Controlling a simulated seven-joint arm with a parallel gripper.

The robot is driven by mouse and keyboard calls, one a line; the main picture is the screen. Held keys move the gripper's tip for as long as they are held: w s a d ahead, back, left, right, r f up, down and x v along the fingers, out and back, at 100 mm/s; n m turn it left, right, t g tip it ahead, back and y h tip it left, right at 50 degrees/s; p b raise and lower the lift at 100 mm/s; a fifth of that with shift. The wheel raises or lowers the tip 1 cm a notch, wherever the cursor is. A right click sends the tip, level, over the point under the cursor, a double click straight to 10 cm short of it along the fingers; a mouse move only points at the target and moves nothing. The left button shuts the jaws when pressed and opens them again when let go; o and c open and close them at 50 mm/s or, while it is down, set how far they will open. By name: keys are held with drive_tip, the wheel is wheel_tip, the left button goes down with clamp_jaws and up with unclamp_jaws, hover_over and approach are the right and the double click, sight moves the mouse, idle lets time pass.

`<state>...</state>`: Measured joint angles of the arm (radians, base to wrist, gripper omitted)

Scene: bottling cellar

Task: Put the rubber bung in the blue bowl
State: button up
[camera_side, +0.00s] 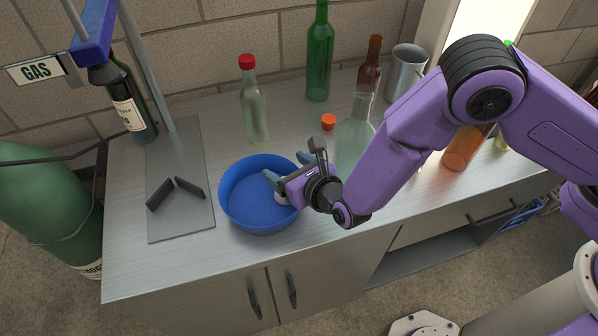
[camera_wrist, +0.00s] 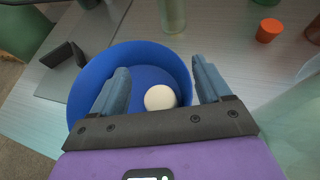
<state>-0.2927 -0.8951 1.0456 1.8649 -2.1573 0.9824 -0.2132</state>
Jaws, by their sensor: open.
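The blue bowl (camera_side: 236,215) stands on the metal counter in the side view; it also shows in the wrist view (camera_wrist: 88,84). A round, pale, cream-white piece (camera_wrist: 160,97) shows inside the bowl's outline, between and apart from my fingers; in the side view my gripper partly covers it. I cannot tell for sure whether this is the rubber bung. A small orange-red tapered piece (camera_side: 328,121) stands on the counter behind the bowl and also shows in the wrist view (camera_wrist: 268,30). My gripper (camera_side: 285,167) is open over the bowl's right side, fingers pointing down into it.
A clear flask (camera_side: 354,140) stands close right of my gripper. A red-capped clear bottle (camera_side: 253,105) and a green bottle (camera_side: 319,55) stand behind. A grey plate (camera_side: 180,220) with a post and dark angled blocks lies left of the bowl. The front counter strip is free.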

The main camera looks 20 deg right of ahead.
drive_tip(key=shift+r, duration=0.4)
drive_tip(key=v, duration=1.2)
drive_tip(key=shift+r, duration=0.1)
